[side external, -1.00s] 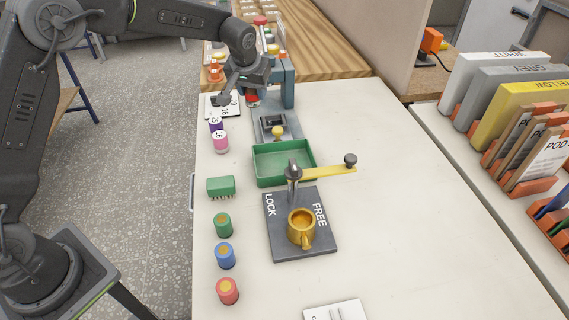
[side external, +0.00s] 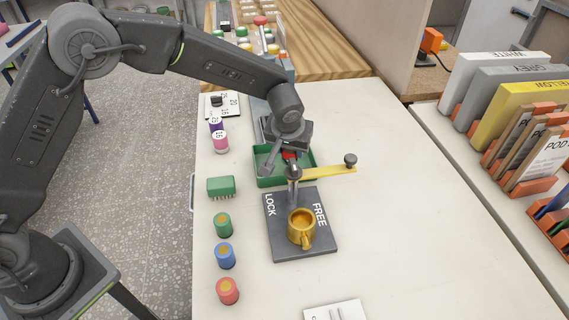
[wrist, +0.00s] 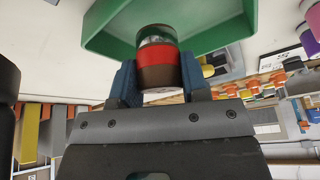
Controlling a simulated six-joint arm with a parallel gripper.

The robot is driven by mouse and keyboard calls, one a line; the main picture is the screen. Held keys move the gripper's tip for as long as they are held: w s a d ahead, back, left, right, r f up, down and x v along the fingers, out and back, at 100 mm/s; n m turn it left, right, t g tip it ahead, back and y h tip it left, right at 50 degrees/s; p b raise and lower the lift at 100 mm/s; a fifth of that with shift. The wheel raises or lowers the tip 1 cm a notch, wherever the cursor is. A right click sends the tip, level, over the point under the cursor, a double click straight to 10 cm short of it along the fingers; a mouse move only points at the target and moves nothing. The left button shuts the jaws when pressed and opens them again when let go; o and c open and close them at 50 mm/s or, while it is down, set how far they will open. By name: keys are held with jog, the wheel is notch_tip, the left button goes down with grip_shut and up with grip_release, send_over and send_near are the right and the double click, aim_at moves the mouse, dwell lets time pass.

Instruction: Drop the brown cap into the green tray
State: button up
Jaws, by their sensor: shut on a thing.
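The brown cap (wrist: 160,76) is a short round piece with a red band and a clear greenish part on its far side in the wrist view. My gripper (wrist: 158,82) is shut on it, with one blue jaw on each side. In the side view my gripper (side external: 287,152) is over the green tray (side external: 308,160), and a bit of red shows between the jaws. The arm hides part of the tray. The tray also shows in the wrist view (wrist: 108,30), beyond the cap. How high the cap is above the tray floor is hard to tell.
A green block (side external: 221,187) and several colored cylinders line the left edge. The table's right side is clear.

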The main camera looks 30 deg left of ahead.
jog(key=shift+f, duration=0.75)
jog(key=o, duration=1)
jog(key=shift+r, duration=0.1)
jog(key=v, duration=1.3)
jog(key=shift+s+d+r, duration=0.1)
jog(key=shift+r, duration=0.2)
jog(key=shift+r, duration=0.1)
jog(key=s+a+r+m+h, duration=0.1)
jog(key=s+a+r, duration=0.45)
jog(key=s, duration=0.35)
jog(key=s+a+r+m, duration=0.1)
jog(key=s+a+r, duration=0.3)
jog(key=s+a, duration=0.35)
jog(key=shift+m+t+h, duration=0.4)
jog(key=shift+m+t, duration=0.3)
jog(key=shift+m, duration=0.1)
jog(key=s, duration=0.3)
jog(key=s+a+f, duration=0.1)
jog(key=s, duration=0.2)
jog(key=s+a+f, duration=0.1)
jog(key=s, duration=0.3)
jog(key=shift+s, duration=0.1)
